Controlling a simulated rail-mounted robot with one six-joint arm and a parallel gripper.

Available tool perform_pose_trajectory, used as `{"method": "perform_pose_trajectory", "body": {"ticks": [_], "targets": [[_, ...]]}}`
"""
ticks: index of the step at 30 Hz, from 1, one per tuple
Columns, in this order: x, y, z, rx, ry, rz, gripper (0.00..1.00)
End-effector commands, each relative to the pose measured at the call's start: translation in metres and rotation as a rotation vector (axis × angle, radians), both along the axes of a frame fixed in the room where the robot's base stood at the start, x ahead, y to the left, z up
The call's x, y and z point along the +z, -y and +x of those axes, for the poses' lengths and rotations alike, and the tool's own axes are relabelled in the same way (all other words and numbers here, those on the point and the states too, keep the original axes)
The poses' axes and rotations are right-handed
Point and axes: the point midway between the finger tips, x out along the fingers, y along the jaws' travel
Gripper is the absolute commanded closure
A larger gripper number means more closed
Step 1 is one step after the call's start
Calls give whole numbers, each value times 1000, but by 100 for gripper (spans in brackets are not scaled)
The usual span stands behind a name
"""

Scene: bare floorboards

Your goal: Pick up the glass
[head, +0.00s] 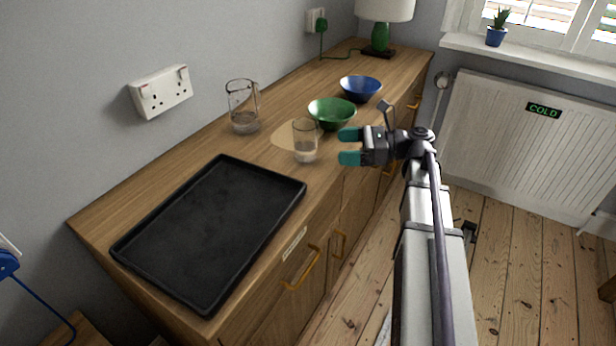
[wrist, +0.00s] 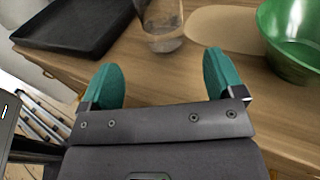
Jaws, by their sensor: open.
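The glass (head: 305,141) is a clear, straight-sided tumbler with something pale in its bottom. It stands upright on the wooden sideboard, partly in front of a flat beige patch. In the wrist view the glass (wrist: 163,28) is at the top, beyond the gap between my fingertips, its upper part cut off by the frame edge. My gripper (head: 349,146) has teal fingers, open and empty, pointing at the glass from the right. The fingers (wrist: 161,66) are apart from the glass, with bare wood between.
A green bowl (head: 331,113) and a blue bowl (head: 361,89) stand behind the gripper. A clear jug (head: 243,108) stands near the wall. A black tray (head: 213,233) covers the sideboard's near end. A lamp (head: 381,28) is at the far end.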

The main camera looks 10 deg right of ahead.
Motion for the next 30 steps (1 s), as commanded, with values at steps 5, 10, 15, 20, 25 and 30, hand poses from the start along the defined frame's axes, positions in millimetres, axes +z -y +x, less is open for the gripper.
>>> {"method": "perform_pose_trajectory", "body": {"ticks": [5,10,15,20,25,30], "targets": [[1,9,2,7,-21,108,12],[3,-5,5,9,-21,104,12],[3,-37,15,9,-20,102,12],[3,-47,19,6,-20,102,12],[4,-65,23,9,-20,102,12],[4,-93,33,9,-20,101,12]]}}
